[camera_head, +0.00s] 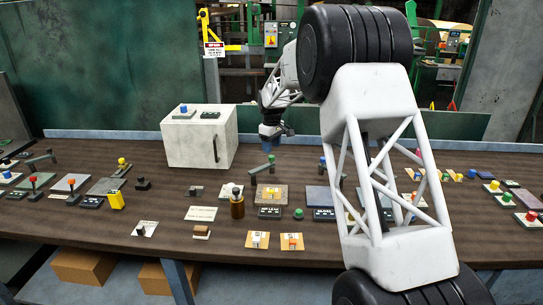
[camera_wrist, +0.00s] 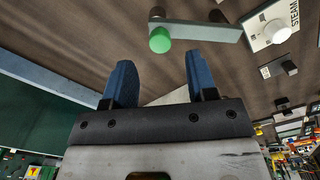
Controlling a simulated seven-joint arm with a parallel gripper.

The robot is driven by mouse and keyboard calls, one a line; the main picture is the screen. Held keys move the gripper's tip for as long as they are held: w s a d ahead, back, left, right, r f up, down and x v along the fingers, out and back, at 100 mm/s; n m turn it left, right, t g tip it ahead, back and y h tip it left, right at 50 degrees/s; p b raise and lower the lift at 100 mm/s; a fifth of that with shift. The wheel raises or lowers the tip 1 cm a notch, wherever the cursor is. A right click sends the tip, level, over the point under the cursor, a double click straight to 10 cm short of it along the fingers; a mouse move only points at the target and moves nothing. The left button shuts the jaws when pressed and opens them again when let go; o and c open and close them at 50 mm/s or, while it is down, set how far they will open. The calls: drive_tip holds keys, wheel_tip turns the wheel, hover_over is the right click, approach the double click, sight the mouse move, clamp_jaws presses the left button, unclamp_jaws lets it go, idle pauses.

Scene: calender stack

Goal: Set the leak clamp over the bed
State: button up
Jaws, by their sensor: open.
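My gripper (camera_head: 270,142) is above the table, just right of the white box. Its two blue fingers (camera_wrist: 156,78) are apart with nothing between them. A grey swing arm with a green knob (camera_head: 271,158), which looks like the leak clamp, is just below the gripper. In the wrist view the green knob (camera_wrist: 160,40) lies beyond the fingertips, apart from them, with the grey bar (camera_wrist: 208,32) running right. A tan plate (camera_head: 280,189), possibly the bed, lies in front of the arm; a dark label (camera_head: 269,212) is before it, too small to read surely.
The white box (camera_head: 199,141) stands close left of my gripper. Similar swing arms with a blue knob (camera_head: 323,160) and a brown knob (camera_head: 52,152) stand elsewhere. A STEAM plate with a white knob (camera_wrist: 276,32) is near. A brown bottle (camera_head: 237,206) stands in front. Small controls crowd the table (camera_head: 90,228).

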sight(272, 156)
drive_tip(key=shift+f, duration=2.3)
clamp_jaws()
